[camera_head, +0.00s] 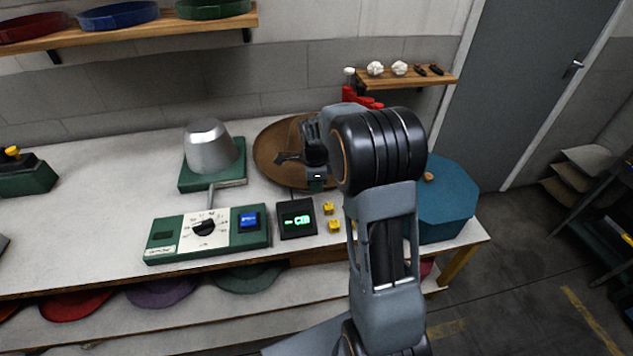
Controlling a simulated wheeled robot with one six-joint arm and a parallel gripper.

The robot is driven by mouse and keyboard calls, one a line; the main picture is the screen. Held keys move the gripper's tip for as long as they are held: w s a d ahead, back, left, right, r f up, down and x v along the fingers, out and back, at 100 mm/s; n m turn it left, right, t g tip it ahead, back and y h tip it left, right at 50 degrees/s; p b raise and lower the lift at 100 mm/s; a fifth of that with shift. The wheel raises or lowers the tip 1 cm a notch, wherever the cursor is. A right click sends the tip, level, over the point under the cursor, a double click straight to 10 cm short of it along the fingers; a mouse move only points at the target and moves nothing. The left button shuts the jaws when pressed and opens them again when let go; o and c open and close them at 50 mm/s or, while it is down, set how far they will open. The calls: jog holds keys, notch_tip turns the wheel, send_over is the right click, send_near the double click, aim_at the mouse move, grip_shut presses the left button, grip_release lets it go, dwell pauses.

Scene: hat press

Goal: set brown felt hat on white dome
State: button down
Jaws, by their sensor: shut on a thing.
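The brown felt hat (268,158) is a wide round shape on the right half of the white worktop, behind my arm. My gripper (290,158) is at the hat, its dark fingers over the brown felt, and it is shut on the hat. My arm hides the hat's right part, and I cannot tell whether the hat touches the worktop. The dome (210,147) is a pale grey-white rounded block on a green base (233,178), left of the hat. Its top is bare, and the hat is apart from it.
A green control box (168,235) with a dial and blue button stands in front of the dome. Beside it are a small display (297,219) and yellow blocks (334,225). A blue octagonal box (447,200) stands right of my arm.

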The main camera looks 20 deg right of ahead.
jog(key=shift+f+b, duration=0.5)
jog(key=shift+f, duration=0.25)
dwell(0.5)
jog(key=c, duration=1.1)
grip_release()
notch_tip(320, 180, up, 14)
jog(key=shift+a+f, duration=0.1)
jog(key=shift+a, duration=0.05)
